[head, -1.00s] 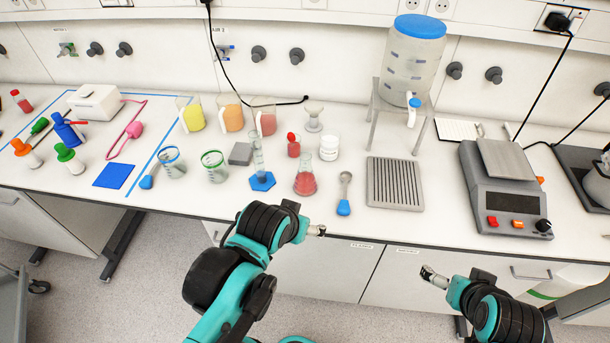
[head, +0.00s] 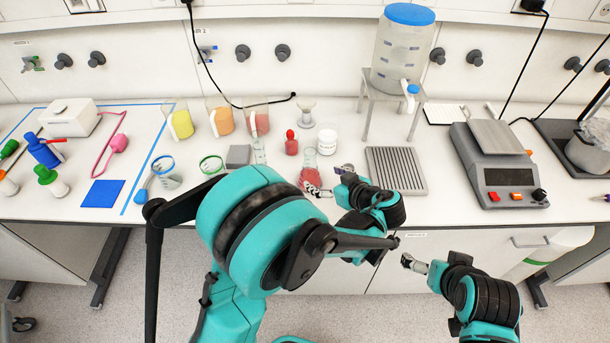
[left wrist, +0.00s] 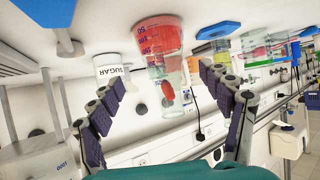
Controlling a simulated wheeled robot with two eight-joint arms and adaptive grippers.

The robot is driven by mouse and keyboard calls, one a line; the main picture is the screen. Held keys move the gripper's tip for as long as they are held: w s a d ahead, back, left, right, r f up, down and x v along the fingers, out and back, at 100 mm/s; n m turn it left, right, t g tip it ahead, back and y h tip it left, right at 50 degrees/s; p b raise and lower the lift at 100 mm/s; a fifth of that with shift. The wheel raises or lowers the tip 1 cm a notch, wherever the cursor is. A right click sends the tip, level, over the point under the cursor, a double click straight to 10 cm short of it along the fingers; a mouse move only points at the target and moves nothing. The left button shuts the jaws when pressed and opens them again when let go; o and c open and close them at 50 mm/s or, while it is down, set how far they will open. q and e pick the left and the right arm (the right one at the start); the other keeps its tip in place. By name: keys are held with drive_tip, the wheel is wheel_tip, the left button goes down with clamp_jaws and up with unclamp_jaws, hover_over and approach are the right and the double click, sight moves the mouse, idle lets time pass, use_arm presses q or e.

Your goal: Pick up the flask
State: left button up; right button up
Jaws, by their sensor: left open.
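The flask (head: 310,177) is clear and conical with red liquid. It stands near the front of the white bench, partly hidden by my left gripper in the head view. In the left wrist view the flask (left wrist: 163,42) appears upside down, ahead of the fingers and between their lines. My left gripper (head: 327,182) is open, close to the flask; its spread fingers also show in the left wrist view (left wrist: 158,90). I cannot tell whether they touch the glass. My right gripper (head: 411,263) is in front of the bench, away from the flask; its jaws are too small to read.
A white sugar jar (head: 327,139) and a red bottle (head: 291,143) stand behind the flask. A grey slotted rack (head: 396,170) lies to its right. A balance (head: 503,178) stands further right.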

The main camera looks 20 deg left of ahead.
sight(315, 174)
use_arm(q)
drive_tip(key=b+x, duration=0.2)
drive_tip(key=x, duration=0.5)
drive_tip(key=shift+s+a+r, duration=0.15)
drive_tip(key=shift+s+a, duration=0.05)
drive_tip(key=shift+w+a, duration=0.25)
drive_tip(key=shift+w, duration=0.05)
drive_tip(key=c, duration=1.5)
